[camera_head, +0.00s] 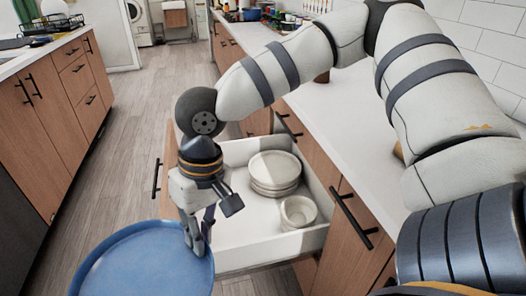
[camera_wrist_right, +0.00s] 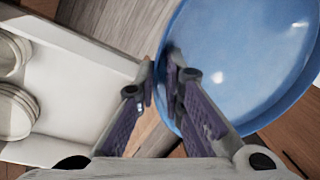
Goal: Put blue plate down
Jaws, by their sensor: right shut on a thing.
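The blue plate (camera_head: 140,262) is large and round and shows at the lower left of the head view. It also fills the upper right of the right wrist view (camera_wrist_right: 245,60). My right gripper (camera_head: 197,245) is shut on the plate's rim, and its fingers (camera_wrist_right: 165,75) pinch that edge in the wrist view. The plate is held out in front of the open drawer, above the wooden floor. My left gripper is not in view.
An open white drawer (camera_head: 235,235) holds a stack of white plates (camera_head: 275,170) and white bowls (camera_head: 298,211). Its floor has bare room left of them. A white counter (camera_head: 345,130) runs above on the right. Another cabinet (camera_head: 50,115) stands at left, with wooden floor (camera_head: 140,140) between.

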